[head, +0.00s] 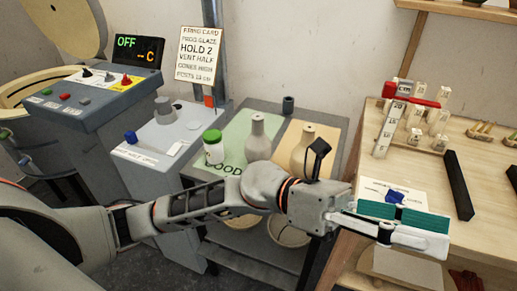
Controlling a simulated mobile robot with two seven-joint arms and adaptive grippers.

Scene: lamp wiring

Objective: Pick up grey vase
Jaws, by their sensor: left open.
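A pale grey bottle-shaped vase (258,138) stands upright on the green half of a two-coloured board (238,123). A second, more beige vase (300,150) stands to its right on the yellow half, its lower part hidden behind my left arm. My left gripper (440,232) is to the right of both vases, over the front of the wooden table. Its teal-padded fingers point right. It is open, with nothing seen in it, and well apart from the vases. My right gripper is not in view.
The wooden table (480,180) holds white blocks, a black bar (458,186) and a blue piece (396,196) near my gripper. A control box (85,100) stands left.

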